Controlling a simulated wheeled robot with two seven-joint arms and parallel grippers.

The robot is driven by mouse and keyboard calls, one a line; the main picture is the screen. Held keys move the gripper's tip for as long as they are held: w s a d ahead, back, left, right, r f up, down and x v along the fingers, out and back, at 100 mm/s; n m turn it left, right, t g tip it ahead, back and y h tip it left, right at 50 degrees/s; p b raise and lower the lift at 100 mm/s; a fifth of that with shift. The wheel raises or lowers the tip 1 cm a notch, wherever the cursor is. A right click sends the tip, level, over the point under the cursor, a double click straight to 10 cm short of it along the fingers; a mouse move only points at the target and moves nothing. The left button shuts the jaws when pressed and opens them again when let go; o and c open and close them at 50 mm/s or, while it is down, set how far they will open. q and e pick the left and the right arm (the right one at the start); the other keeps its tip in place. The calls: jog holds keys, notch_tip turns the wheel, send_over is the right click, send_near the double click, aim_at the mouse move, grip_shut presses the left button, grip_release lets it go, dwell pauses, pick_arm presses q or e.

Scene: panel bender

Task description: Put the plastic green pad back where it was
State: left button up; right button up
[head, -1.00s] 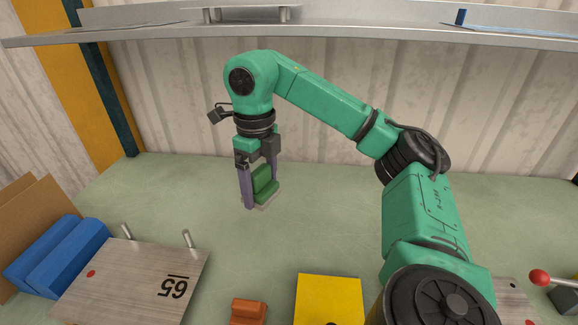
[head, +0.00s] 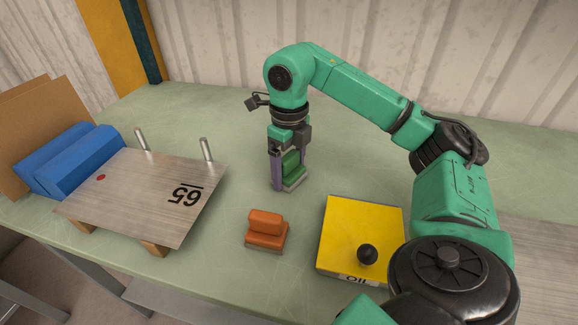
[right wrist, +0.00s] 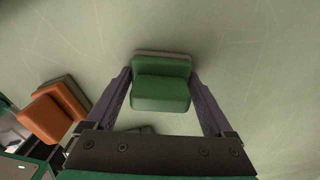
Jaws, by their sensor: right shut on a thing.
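The green pad (head: 292,166) is a small green block with a grey base. My right gripper (head: 287,183) is shut on it, pointing down at the table behind the orange pad. In the right wrist view the green pad (right wrist: 161,92) sits between the two purple fingers of the right gripper (right wrist: 162,88). Its base is at or close to the table top; I cannot tell whether it touches. My left gripper is not in view.
An orange pad (head: 266,231) stands on the green table (head: 230,120) in front. A yellow oil box (head: 350,225) with a black knob is to the right. A metal plate marked 65 (head: 140,190), blue blocks (head: 75,160) and cardboard are at left.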

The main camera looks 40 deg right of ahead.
aim_at(289, 156)
jog(key=o, duration=1)
jog(key=shift+f, duration=0.1)
jog(key=shift+o, duration=0.2)
notch_tip(289, 156, up, 13)
jog(key=p, duration=0.8)
jog(key=shift+f, duration=0.35)
